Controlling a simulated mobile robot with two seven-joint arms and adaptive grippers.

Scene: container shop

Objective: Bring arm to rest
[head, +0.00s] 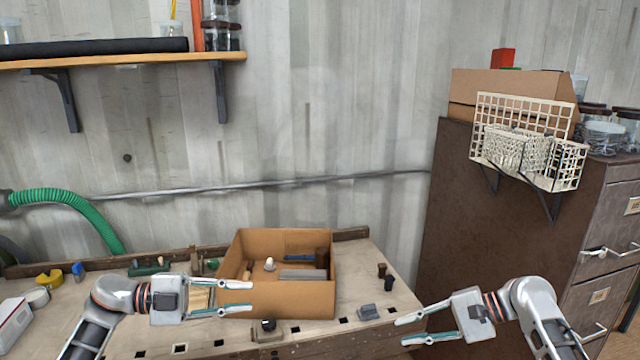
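My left gripper (236,298) is open in front of the left side of the cardboard box. It points right, and nothing shows between its fingers. My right gripper (412,329) is open and empty, pointing left over the front right edge of the workbench. Both arms are bent in low from the bottom of the view.
An open cardboard box (308,300) holding several small items stands on the workbench (355,260). A dark knob on a block (268,326) and a small grey item (368,311) lie near the front edge. A brown cabinet (440,200) stands right. A shelf (120,60) hangs upper left.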

